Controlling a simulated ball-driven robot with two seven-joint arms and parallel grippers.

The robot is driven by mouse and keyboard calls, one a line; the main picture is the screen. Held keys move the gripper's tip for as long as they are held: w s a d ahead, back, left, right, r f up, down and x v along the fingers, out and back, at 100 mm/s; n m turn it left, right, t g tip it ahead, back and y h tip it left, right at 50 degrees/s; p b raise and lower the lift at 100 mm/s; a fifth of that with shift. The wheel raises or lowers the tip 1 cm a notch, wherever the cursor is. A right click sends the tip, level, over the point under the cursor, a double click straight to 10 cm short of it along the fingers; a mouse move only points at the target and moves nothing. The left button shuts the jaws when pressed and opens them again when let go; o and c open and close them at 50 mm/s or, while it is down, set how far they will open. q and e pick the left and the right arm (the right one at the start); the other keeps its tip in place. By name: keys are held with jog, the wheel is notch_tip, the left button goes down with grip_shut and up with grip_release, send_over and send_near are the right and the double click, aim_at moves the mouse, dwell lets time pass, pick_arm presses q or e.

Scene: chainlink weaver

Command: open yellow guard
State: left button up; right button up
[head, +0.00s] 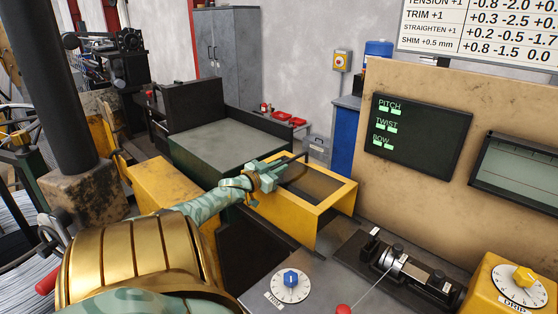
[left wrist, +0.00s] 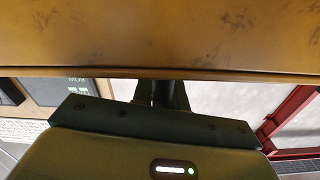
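The yellow guard (head: 335,204) is a box-like yellow frame with a dark window in its top, standing between the grey-topped machine bed and the console. Its top looks level and in place. My left gripper (head: 277,170), pale green, is right at this bar, over the guard's upper left edge. In the left wrist view a scuffed yellow panel (left wrist: 160,35) fills the top and hides the fingertips. Dark finger parts show below it, close together; their grip on the bar is unclear. My right gripper is out of view.
A dark machine bed (head: 225,140) stands behind the guard. The console with its black display (head: 418,137) rises to the right.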

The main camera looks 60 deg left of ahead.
pick_arm(q)
jog(key=o, duration=0.3)
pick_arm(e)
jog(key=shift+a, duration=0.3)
